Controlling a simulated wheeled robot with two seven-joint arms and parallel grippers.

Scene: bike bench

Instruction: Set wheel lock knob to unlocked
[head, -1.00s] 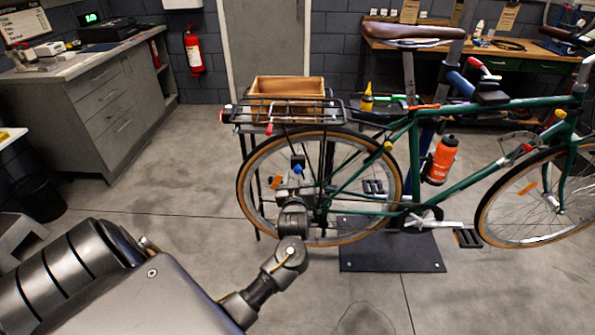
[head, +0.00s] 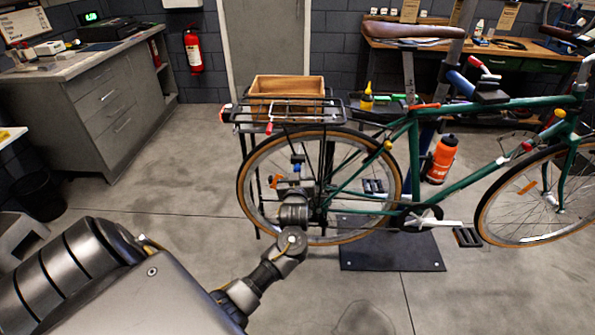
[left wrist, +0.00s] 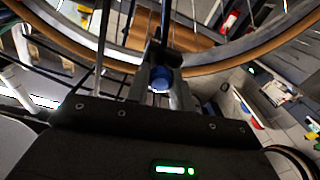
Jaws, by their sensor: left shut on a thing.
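The wheel lock knob (left wrist: 161,77) is a small round blue knob, seen between the two fingers of my left gripper (left wrist: 163,62) in the left wrist view. The fingers are shut on it. In the head view my left gripper (head: 298,183) reaches to the hub area of the bike's rear wheel (head: 397,185). A small blue part (head: 297,161) shows just above it there; the fingers are mostly hidden by my wrist. I cannot read the knob's setting. My right gripper is not in view.
The green bike (head: 475,107) stands over a dark floor plate (head: 390,257).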

